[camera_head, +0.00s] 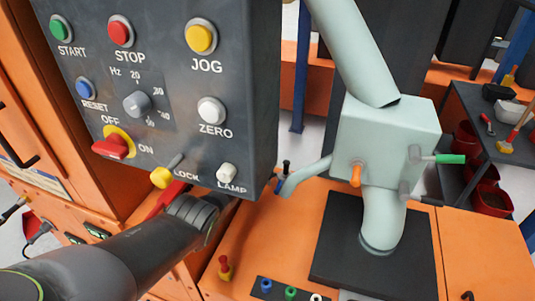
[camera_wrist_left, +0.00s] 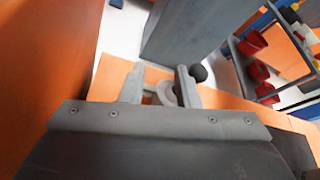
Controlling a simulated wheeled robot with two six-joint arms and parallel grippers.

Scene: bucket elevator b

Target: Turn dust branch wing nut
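The pale green dust box (camera_head: 385,135) stands on the orange deck, with a thin branch pipe (camera_head: 307,175) running left from it. A small black-tipped part (camera_head: 285,167) and a blue bit sit at the branch's left end, by the panel edge. I cannot make out the wing nut's shape there. My left arm comes in from the left and passes behind the control panel, which hides its gripper in the head view. In the left wrist view my left gripper (camera_wrist_left: 161,86) has its fingers apart. A pale curved piece (camera_wrist_left: 167,93) shows between them, and a black ball (camera_wrist_left: 199,73) beside the right finger. Contact is unclear.
The dark control panel (camera_head: 160,75) with buttons and switches hangs close above my left arm. An orange knob (camera_head: 355,175) and a green-handled lever (camera_head: 449,159) are on the box. A shelf with red bins (camera_head: 490,199) stands at right.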

